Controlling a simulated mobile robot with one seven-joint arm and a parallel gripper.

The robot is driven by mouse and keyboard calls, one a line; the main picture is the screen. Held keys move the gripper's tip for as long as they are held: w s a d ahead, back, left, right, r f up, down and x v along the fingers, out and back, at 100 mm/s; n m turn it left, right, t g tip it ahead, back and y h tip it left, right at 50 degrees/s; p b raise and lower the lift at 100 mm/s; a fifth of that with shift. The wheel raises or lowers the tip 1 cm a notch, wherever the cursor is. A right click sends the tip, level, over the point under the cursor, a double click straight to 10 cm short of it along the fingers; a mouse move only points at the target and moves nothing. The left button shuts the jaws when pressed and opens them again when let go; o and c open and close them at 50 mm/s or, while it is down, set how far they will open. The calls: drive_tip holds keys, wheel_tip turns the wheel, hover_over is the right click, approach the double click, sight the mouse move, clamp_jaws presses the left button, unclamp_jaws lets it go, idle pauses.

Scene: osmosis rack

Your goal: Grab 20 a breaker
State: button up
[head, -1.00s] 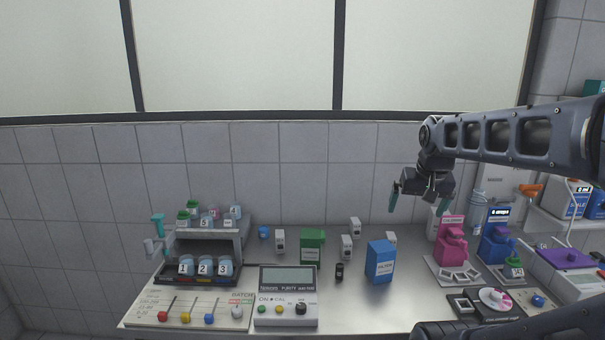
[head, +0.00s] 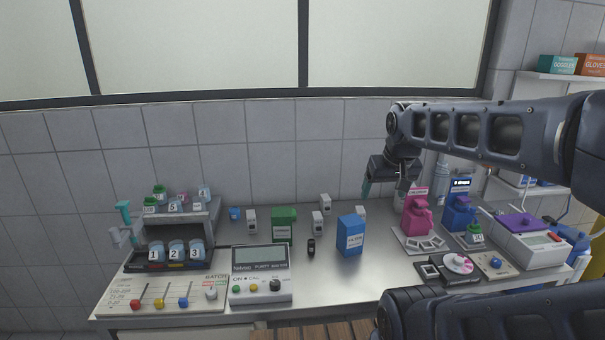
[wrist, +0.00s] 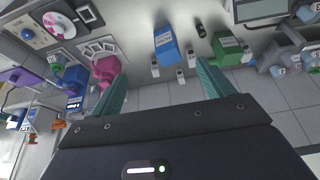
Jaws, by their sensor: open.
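I cannot pick out a thing marked as a 20 A breaker. Several small white blocks with dark labels stand on the steel counter: one at the left (head: 251,221), one in the middle (head: 317,224), one further back (head: 325,204), and one half hidden (head: 360,213) behind the blue box. Their markings are too small to read. My gripper (head: 384,191) hangs open and empty in the air above the back of the counter, right of the blue box. In the wrist view its two green fingers (wrist: 160,73) are spread apart, with white blocks (wrist: 181,75) beyond them.
A blue box (head: 350,236), a green box (head: 283,224) and a small black item (head: 311,247) stand mid-counter. Pink (head: 417,215) and blue (head: 460,212) dispensers stand right. A meter (head: 260,276) and a rack of numbered jars (head: 176,251) are left.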

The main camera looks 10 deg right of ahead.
drive_tip(key=n+g+h, duration=0.2)
drive_tip(key=n+g, duration=0.3)
drive_tip(key=n, duration=1.2)
hover_over(360, 209)
drive_tip(key=a, duration=0.2)
drive_tip(key=f, duration=1.8)
drive_tip(key=shift+w+d+f, duration=0.25)
drive_tip(key=f, duration=0.5)
drive_tip(key=shift+s+d+f, duration=0.1)
drive_tip(key=shift+d, duration=0.3)
drive_tip(key=shift+s+d+f, duration=0.15)
drive_tip(key=shift+d+f, duration=0.05)
drive_tip(key=shift+f, duration=1.1)
drive_tip(key=shift+s+d+f, duration=0.15)
drive_tip(key=shift+f, duration=1.1)
drive_tip(key=shift+c, duration=0.2)
